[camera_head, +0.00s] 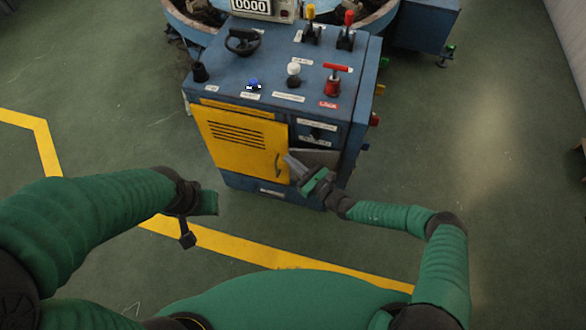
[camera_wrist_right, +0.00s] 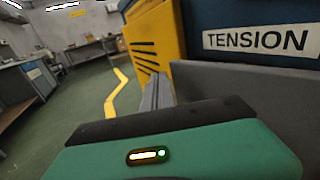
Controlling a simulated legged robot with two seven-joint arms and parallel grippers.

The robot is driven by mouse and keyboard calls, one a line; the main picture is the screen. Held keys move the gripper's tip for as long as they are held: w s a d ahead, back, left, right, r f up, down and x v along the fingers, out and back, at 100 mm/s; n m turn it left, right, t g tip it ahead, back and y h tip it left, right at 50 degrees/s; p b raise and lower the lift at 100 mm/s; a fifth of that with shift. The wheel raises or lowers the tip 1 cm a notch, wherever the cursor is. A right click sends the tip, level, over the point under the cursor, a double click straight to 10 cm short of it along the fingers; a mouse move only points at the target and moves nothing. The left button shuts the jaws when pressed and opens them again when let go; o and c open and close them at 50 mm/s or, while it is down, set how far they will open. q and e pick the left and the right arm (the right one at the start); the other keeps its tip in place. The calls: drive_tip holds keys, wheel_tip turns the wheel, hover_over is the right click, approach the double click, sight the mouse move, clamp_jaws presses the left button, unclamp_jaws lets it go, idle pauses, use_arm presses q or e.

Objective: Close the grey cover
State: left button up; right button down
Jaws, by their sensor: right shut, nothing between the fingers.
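The grey cover (camera_head: 322,157) is a flat panel low on the blue cabinet's front, right of the yellow door. In the head view it seems to stand out from the front, but its exact angle is hard to tell. In the right wrist view the grey cover (camera_wrist_right: 285,97) spreads below the TENSION label. My right gripper (camera_head: 292,163) is shut and empty, its fingertips at the left end of the cover; contact is unclear. Its fingers (camera_wrist_right: 156,93) point towards the yellow door's edge. My left gripper (camera_head: 198,218) hangs apart from the cabinet, at its left.
The yellow door (camera_head: 235,142) with a handle is beside the cover. The blue cabinet (camera_head: 225,80) carries levers, knobs and a red T-handle (camera_head: 334,80) on top. Yellow floor lines (camera_head: 240,246) cross the open green floor. Free floor lies to the right.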

drive_tip(key=shift+w+a, duration=0.1)
drive_tip(key=shift+w, duration=0.7)
